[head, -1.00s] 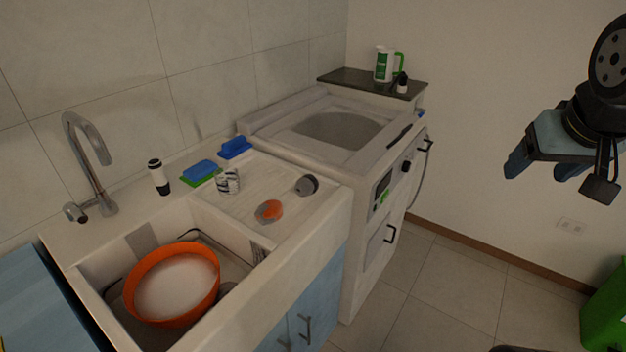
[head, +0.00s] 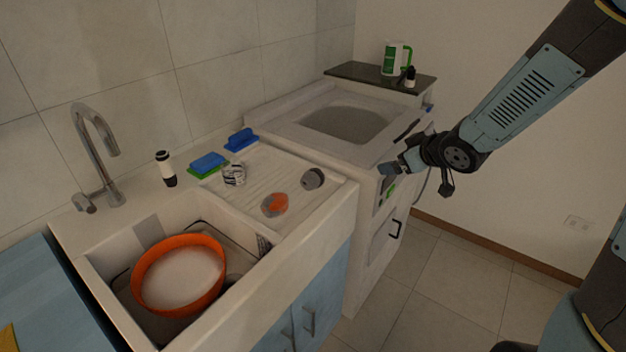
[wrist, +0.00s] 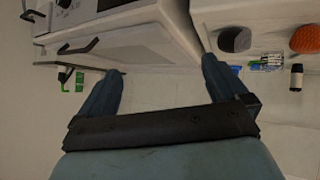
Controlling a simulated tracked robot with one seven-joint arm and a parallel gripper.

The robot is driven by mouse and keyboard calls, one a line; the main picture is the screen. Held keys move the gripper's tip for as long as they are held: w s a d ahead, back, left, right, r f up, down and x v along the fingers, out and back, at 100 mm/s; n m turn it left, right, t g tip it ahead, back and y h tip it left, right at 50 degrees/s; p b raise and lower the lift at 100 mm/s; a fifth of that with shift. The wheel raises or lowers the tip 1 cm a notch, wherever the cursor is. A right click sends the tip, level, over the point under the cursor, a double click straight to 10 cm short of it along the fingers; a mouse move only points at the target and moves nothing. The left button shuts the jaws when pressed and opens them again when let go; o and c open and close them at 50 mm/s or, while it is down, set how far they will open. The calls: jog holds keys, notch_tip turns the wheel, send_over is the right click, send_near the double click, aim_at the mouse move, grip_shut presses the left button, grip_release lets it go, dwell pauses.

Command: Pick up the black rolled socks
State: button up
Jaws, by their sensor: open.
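The dark grey-black rolled socks (head: 313,179) lie on the drainboard at the right end of the sink counter. They also show at the upper right of the wrist view (wrist: 234,40), beyond and to the right of the right fingertip. My gripper (head: 388,170) is in front of the washing machine, to the right of the socks and apart from them. In the wrist view my gripper (wrist: 162,68) has its two fingers spread with nothing between them.
An orange-and-grey roll (head: 275,204) and a striped roll (head: 234,175) lie near the socks. An orange basin (head: 178,275) fills the sink. The washing machine (head: 375,200) stands right of the counter.

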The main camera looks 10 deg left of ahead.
aim_at(321, 179)
jog(key=a+f+n+g+y, duration=0.1)
jog(key=a+f+y, duration=0.1)
jog(key=a, duration=0.3)
jog(key=a+f+n+g+y, duration=0.1)
jog(key=a+f, duration=0.3)
jog(key=a, duration=0.2)
jog(key=s+a+f+g+y, duration=0.1)
jog(key=a+f+y, duration=0.1)
jog(key=a, duration=0.4)
jog(key=shift+a+f+n+g+y, duration=0.2)
jog(key=shift+f+n+g+y, duration=0.15)
jog(key=shift+f, duration=0.35)
jog(key=shift+w+x, duration=0.1)
jog(key=shift+x, duration=1.15)
jog(key=shift+w+x, duration=0.15)
jog(key=shift+x, duration=1.1)
jog(key=shift+d, duration=0.1)
jog(key=shift+c, duration=0.4)
jog(key=c, duration=0.8)
jog(key=shift+r, duration=0.2)
